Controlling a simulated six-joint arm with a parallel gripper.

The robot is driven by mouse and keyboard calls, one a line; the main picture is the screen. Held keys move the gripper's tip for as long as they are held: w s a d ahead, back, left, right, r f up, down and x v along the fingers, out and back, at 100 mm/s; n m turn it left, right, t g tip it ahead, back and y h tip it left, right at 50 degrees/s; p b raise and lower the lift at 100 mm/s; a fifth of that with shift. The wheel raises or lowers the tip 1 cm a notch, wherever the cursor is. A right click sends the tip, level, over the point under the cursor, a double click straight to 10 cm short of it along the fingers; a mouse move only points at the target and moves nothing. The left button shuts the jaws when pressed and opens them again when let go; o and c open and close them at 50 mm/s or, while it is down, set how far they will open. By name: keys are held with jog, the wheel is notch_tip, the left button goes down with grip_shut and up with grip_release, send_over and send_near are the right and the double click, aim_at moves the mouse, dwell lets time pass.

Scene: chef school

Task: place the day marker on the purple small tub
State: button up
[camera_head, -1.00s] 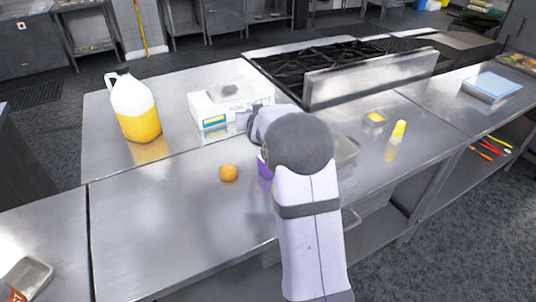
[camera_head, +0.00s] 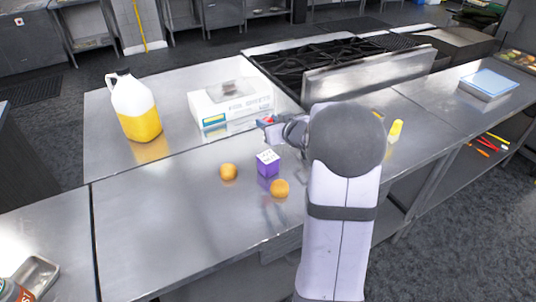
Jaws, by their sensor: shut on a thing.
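The purple small tub (camera_head: 268,168) stands upright on the steel counter, with a pale, marked top and a purple lower part. My gripper (camera_head: 267,124) is behind it and raised, pointing left, apart from the tub. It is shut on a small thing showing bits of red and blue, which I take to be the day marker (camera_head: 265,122). Most of that thing is too small or hidden to make out. My arm hides the counter to the right of the gripper.
Two orange balls (camera_head: 228,171) (camera_head: 280,188) lie close to the tub, left and front right. A white box (camera_head: 230,105) and a jug of yellow liquid (camera_head: 135,108) stand behind left. A yellow bottle (camera_head: 396,130) is on the right.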

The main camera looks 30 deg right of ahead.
aim_at(271, 160)
jog(key=shift+n+y, duration=0.3)
jog(key=shift+s+a+f+p, duration=0.15)
jog(key=shift+s+f, duration=0.15)
jog(key=shift+f, duration=1.45)
jog(key=shift+s+f+p, duration=0.15)
jog(key=shift+s+f, duration=0.1)
jog(key=shift+f, duration=1.55)
jog(key=shift+s+a+f+p, duration=0.15)
jog(key=shift+s+f, duration=0.15)
jog(key=shift+f, duration=1.45)
jog(key=shift+f, duration=0.2)
jog(key=o, duration=1)
jog(key=shift+r, duration=0.1)
